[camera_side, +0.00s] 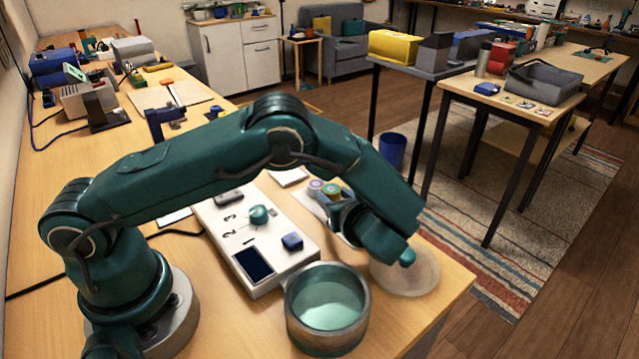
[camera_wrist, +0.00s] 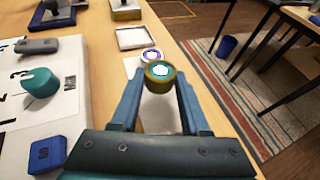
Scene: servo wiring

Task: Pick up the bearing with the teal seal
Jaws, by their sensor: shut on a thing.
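The bearing with the teal seal (camera_wrist: 160,72) has a yellow-brown outer ring and sits between my gripper's fingertips (camera_wrist: 159,80) in the wrist view. My gripper is shut on it, one blue finger at each side. In the side view the bearing (camera_side: 332,189) shows just beyond my gripper (camera_side: 341,203). A second bearing with a purple seal (camera_wrist: 152,55) stands right behind it; it also shows in the side view (camera_side: 316,185). I cannot tell whether the held bearing is clear of the surface below.
A white panel (camera_side: 222,215) with numbers, a teal knob (camera_side: 259,214) and a blue button (camera_side: 292,242) lies left of my gripper. A round teal-lined bowl (camera_side: 292,312) stands in front. A pale round disc (camera_side: 422,274) lies near the table's right edge.

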